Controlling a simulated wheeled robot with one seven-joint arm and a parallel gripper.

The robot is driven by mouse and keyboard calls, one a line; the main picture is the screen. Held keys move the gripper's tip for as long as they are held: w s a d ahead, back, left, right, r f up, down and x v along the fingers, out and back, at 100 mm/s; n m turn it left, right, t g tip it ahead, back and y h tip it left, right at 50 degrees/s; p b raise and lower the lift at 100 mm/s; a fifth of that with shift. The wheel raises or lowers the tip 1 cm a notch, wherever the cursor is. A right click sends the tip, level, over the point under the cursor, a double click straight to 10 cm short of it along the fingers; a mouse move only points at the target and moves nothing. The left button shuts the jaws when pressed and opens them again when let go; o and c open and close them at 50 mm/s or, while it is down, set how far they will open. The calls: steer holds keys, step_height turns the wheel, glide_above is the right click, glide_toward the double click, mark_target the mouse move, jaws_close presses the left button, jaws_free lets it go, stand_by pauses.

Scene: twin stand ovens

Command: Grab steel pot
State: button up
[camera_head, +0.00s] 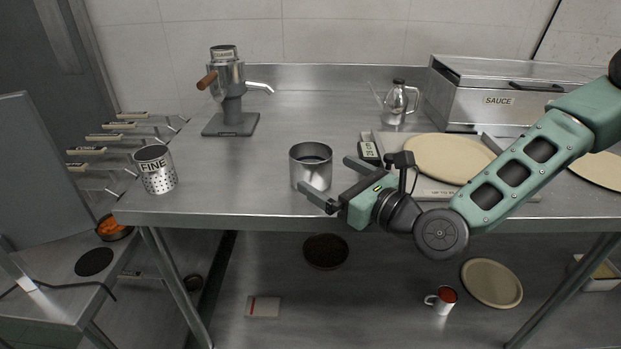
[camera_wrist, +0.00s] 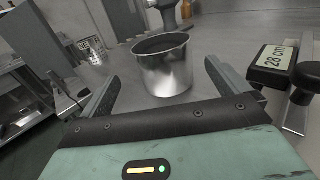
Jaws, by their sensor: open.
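The steel pot (camera_head: 310,172) is a plain, open-topped cylinder standing upright on the steel table near its front edge. My gripper (camera_head: 333,178) is open beside the pot, its fingers pointing toward it from the right and front. In the wrist view the pot (camera_wrist: 165,68) stands ahead, between and beyond the two open fingertips (camera_wrist: 160,72). Nothing is held. I cannot tell whether a finger touches the pot.
A perforated FINE cup (camera_head: 157,170) stands at left, and a metal press with a spout (camera_head: 231,95) behind. A scale display (camera_head: 369,150) and round board (camera_head: 448,158) lie close right. A SAUCE box (camera_head: 500,98) and glass jug (camera_head: 398,100) stand behind.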

mark_target(297, 152)
steer(key=shift+w+d+r+x, duration=0.1)
steer(key=shift+r+x, duration=0.05)
steer(key=shift+x, duration=1.55)
steer(key=shift+w+d+r+x, duration=0.1)
steer(key=shift+r+x, duration=0.05)
steer(key=shift+x, duration=1.55)
steer(key=c, duration=1.1)
